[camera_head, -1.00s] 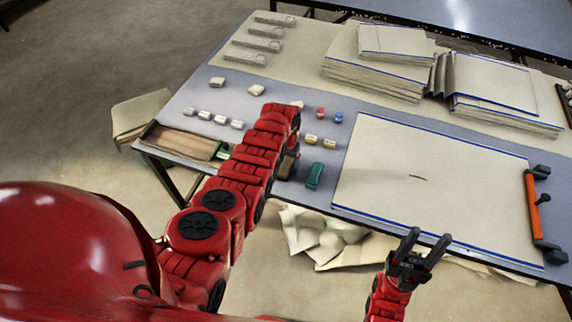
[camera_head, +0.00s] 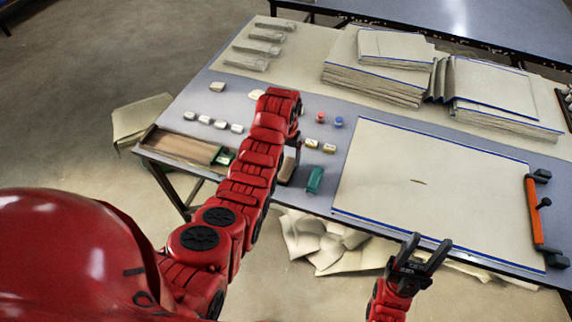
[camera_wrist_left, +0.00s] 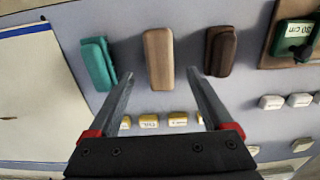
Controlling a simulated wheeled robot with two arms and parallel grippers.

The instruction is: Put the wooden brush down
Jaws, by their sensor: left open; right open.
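A light wooden brush (camera_wrist_left: 158,58) lies on the table in the left wrist view, between a teal block (camera_wrist_left: 98,64) and a dark brown block (camera_wrist_left: 221,52). The teal block also shows in the head view (camera_head: 315,180). My left gripper (camera_wrist_left: 161,76) is open, its fingertips on either side of the brush's near end with gaps visible. I cannot tell how high they are above the table. In the head view my left arm mostly hides that gripper and partly covers the brown pieces. My right gripper (camera_head: 424,250) is open and empty, by the table's front edge.
A large cloth sheet (camera_head: 440,200) lies flat on the right, with an orange-handled tool (camera_head: 535,210) at its edge. Stacked sheets (camera_head: 375,70) stand at the back. Small labelled blocks (camera_wrist_left: 150,121) lie close to my left gripper. A wooden tray (camera_head: 183,147) sits at the left.

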